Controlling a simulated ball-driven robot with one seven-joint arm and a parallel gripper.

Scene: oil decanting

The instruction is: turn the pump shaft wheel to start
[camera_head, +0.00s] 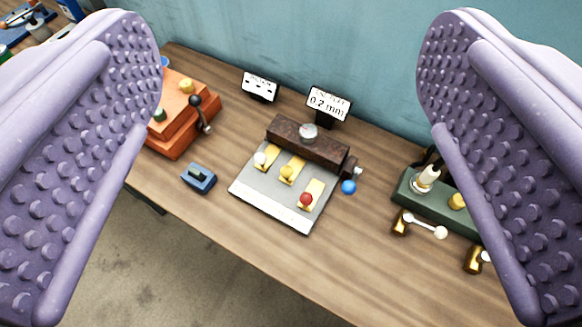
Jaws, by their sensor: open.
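My gripper (290,150) is open and empty. Its two purple studded fingers fill the left and right sides of the view, with the workbench seen between them. I cannot make out a part that is clearly the pump shaft wheel. A green unit (408,197) stands at the right of the bench, partly hidden by the right finger. In front of it are brass fittings (401,222) and a metal rod with a white ball knob (440,232). A grey plate (256,195) with a dark brown block (325,150) and several coloured knobs sits mid-bench.
An orange stepped unit (182,117) with a black-knobbed lever stands at the left. A small blue device (198,178) lies near the front edge. A sign reading 0.2 mm (328,103) and a smaller sign (260,86) stand by the blue wall. The wooden bench (330,262) is bare at front.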

